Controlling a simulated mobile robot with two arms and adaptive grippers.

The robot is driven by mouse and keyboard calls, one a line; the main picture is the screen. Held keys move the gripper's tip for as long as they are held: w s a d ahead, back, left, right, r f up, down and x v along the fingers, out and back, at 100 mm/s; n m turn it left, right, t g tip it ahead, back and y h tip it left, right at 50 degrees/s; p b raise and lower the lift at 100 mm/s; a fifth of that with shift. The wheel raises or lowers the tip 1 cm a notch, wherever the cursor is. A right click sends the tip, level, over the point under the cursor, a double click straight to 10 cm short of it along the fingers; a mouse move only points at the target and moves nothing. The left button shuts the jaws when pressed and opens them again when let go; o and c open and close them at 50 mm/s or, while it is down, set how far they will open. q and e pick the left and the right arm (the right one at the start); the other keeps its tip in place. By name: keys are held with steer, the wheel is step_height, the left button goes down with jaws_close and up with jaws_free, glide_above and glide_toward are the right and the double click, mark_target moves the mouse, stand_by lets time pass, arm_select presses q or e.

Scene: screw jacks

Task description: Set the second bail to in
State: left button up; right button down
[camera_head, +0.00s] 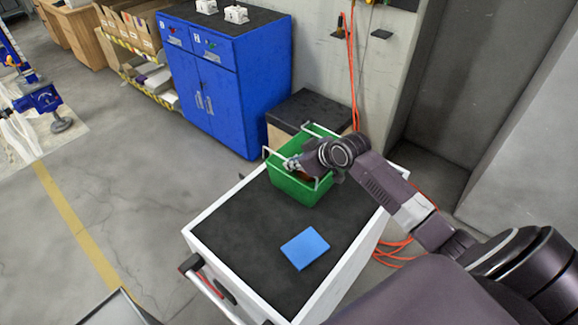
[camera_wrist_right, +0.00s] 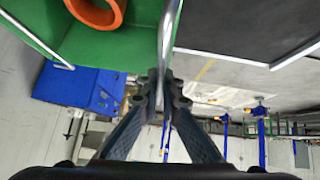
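A green bin (camera_head: 290,187) stands on the dark top of a white trolley. It has two pale wire bails. One bail (camera_head: 325,129) is at its far right side. The other bail (camera_head: 267,152) runs along the near left side, partly hidden by my right gripper (camera_head: 293,163). In the right wrist view a metal bail rod (camera_wrist_right: 166,40) passes between the fingertips of my right gripper (camera_wrist_right: 161,90), which look closed on it. I cannot tell which bail counts as the second. An orange ring (camera_wrist_right: 97,12) lies inside the bin. My left gripper is out of view.
A blue flat box (camera_head: 305,248) lies on the trolley top (camera_head: 245,225), which is otherwise clear. A blue cabinet (camera_head: 225,90) and a dark-topped box (camera_head: 310,108) stand behind.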

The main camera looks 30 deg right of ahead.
steer(key=shift+w+d+f+m+g+y+b, duration=0.3)
steer(key=shift+d+f+m+y+b, duration=0.55)
steer(key=shift+y+b, duration=1.65)
steer(key=shift+w+d+f+m+g+y+b, duration=0.35)
steer(key=shift+m+y+b, duration=0.8)
steer(key=shift+b, duration=2.9)
steer(key=shift+w+d+f+m+g+y+b, duration=0.2)
steer(key=shift+d+f+m+y+b, duration=1.05)
steer(key=shift+b, duration=2)
steer(key=shift+s+a+r+y, duration=0.1)
steer(key=shift+a+r+y, duration=0.3)
steer(key=shift+r, duration=0.2)
steer(key=c, duration=2.2)
jaws_free()
steer(key=shift+o, duration=0.2)
steer(key=v, duration=1.2)
steer(key=shift+r, duration=0.1)
